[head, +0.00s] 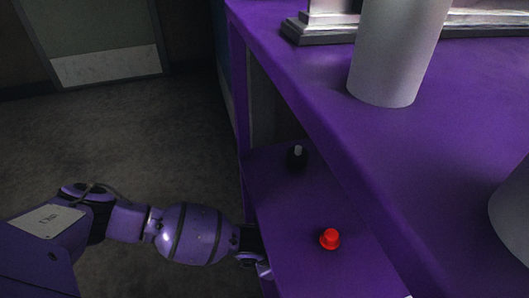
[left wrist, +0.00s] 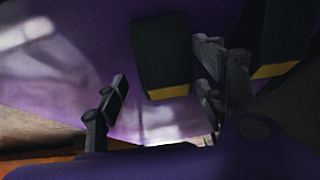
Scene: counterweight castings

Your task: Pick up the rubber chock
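In the left wrist view, a black block with a yellow band along one edge, apparently the rubber chock (left wrist: 162,50), lies in front of my left gripper (left wrist: 163,90). The gripper's fingers are spread, one on each side of the block in the picture; I see no firm contact. A second similar black and yellow block (left wrist: 287,40) is at the right, partly behind a finger. In the head view my left gripper (head: 260,266) is at the lower shelf's left edge, mostly hidden. No chock shows there. My right gripper is not in view.
The purple lower shelf (head: 290,205) holds a red knob-like object (head: 329,239) and a small black item with a grey top (head: 297,158). The purple upper surface (head: 430,150) overhangs it and bears a grey cylinder (head: 396,50). Open floor (head: 130,140) lies left.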

